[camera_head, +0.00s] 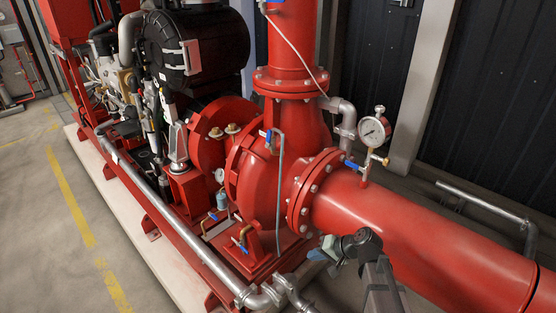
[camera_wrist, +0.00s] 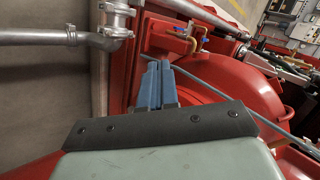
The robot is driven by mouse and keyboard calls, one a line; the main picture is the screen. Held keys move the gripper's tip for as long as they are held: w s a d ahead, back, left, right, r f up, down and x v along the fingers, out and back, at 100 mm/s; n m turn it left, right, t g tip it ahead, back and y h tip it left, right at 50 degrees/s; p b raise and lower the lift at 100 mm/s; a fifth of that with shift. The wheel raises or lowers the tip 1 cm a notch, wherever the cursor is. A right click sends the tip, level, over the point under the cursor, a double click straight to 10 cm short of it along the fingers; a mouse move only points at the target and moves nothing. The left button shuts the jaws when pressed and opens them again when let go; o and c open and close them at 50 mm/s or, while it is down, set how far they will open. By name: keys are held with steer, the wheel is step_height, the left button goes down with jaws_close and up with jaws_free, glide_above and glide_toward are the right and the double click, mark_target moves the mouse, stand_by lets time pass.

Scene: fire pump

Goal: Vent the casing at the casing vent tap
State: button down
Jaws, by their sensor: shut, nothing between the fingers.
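The red pump casing (camera_head: 256,185) stands in the middle of the head view. A small tap with a blue lever (camera_head: 267,136) sits at its top, with a thin grey tube (camera_head: 281,180) running down the casing. I take this to be the casing vent tap. My gripper (camera_head: 314,255) is low and to the right of the casing, well apart from that tap. In the wrist view my blue fingers (camera_wrist: 156,84) are together and hold nothing. The grey tube (camera_wrist: 200,86) passes close by them. The top tap cannot be made out in the wrist view.
Brass taps with blue levers (camera_head: 240,238) sit low by the pump base; they also show in the wrist view (camera_wrist: 190,36). A red pipe (camera_head: 430,225) with a gauge (camera_head: 374,130) lies right. A grey pipe (camera_head: 190,245) runs along the front. Floor at left is clear.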

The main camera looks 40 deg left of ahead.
steer(key=w+a+r+m+y, duration=0.25)
steer(key=a+r+y, duration=0.6)
steer(key=r, duration=0.75)
steer(key=m+t+y, duration=0.2)
steer(key=m+y, duration=0.1)
steer(key=y, duration=0.1)
glide_toward(271, 133)
steer(key=x, duration=0.4)
steer(key=f+x, duration=0.1)
steer(key=x, duration=0.1)
steer(key=shift+w+a, duration=0.1)
steer(key=shift+a, duration=0.4)
steer(key=shift+a+r, duration=0.65)
steer(key=shift+d, duration=0.15)
steer(key=d, duration=1.4)
